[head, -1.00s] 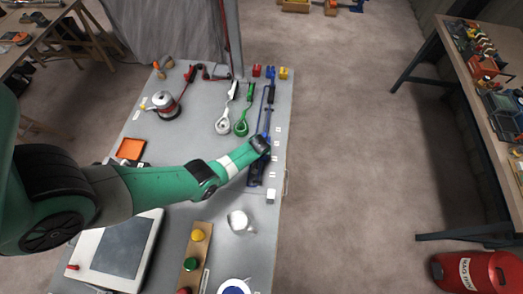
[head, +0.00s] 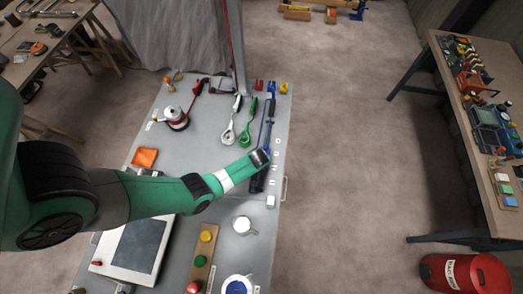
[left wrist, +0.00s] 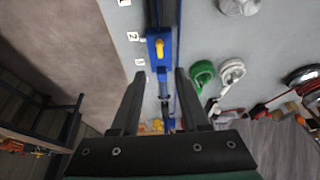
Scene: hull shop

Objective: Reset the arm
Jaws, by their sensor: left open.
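My left arm comes in from the left over the grey bench (head: 185,262), and its gripper (head: 264,157) is above the bench's right side. In the left wrist view, the left gripper (left wrist: 158,82) is open with two dark fingers apart and nothing between the tips. In the head view, the arm end hides part of the tool. My right gripper is not in view.
Green (head: 245,137) and white (head: 229,134) ring-ended tools lie left of the blue tool. A white mug (head: 243,225), an orange tray (head: 144,157) and a button board (head: 209,250) are on the bench. A red bin (head: 464,272) stands on open floor at right.

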